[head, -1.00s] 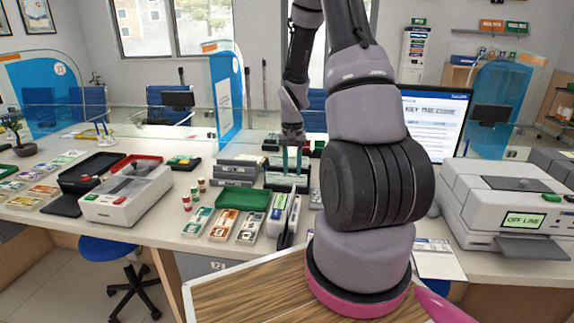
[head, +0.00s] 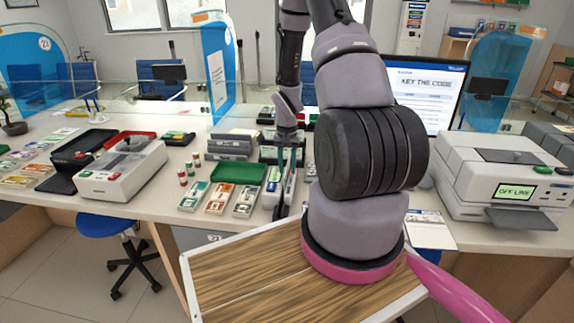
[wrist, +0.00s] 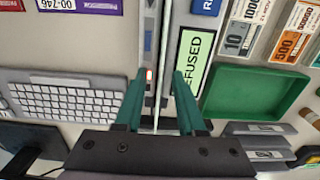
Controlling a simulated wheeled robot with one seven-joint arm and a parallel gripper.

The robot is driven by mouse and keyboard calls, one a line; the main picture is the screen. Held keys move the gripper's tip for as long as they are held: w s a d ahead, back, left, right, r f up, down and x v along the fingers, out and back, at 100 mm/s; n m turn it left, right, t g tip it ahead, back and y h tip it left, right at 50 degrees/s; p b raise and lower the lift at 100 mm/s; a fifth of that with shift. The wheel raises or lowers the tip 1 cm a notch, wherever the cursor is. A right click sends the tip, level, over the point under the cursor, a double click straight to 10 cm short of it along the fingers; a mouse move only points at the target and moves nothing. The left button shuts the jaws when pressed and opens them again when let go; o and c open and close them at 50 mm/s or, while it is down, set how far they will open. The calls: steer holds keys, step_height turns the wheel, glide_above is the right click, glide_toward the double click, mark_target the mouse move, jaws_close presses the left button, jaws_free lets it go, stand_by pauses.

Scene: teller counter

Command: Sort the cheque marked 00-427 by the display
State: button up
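My gripper (wrist: 158,105) is open, with its two teal fingers apart and pointing down over the counter. It also shows in the head view (head: 290,160), partly beside my arm. A thin pale upright edge (wrist: 161,60) runs between the fingers in the wrist view. I cannot tell whether it is a cheque or a divider, and the fingers do not visibly touch it. A green label reading "REFUSED" (wrist: 193,65) lies just right of the fingers. The monitor display (head: 432,92) reads "KEY THE CODE". No marking 00-427 is readable.
A green tray (wrist: 257,93) and banknote stacks (wrist: 240,38) lie right of the gripper; a keyboard (wrist: 65,103) lies left. In the head view, a printer-like machine (head: 500,170) reading "OFF LINE" stands right and a grey machine (head: 125,172) left. A purple slip (wrist: 85,5) reads 00-746.

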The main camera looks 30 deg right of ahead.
jaws_close()
step_height(320, 180, up, 12)
steer(key=shift+f, duration=0.25)
stand_by(1.7)
stand_by(0.5)
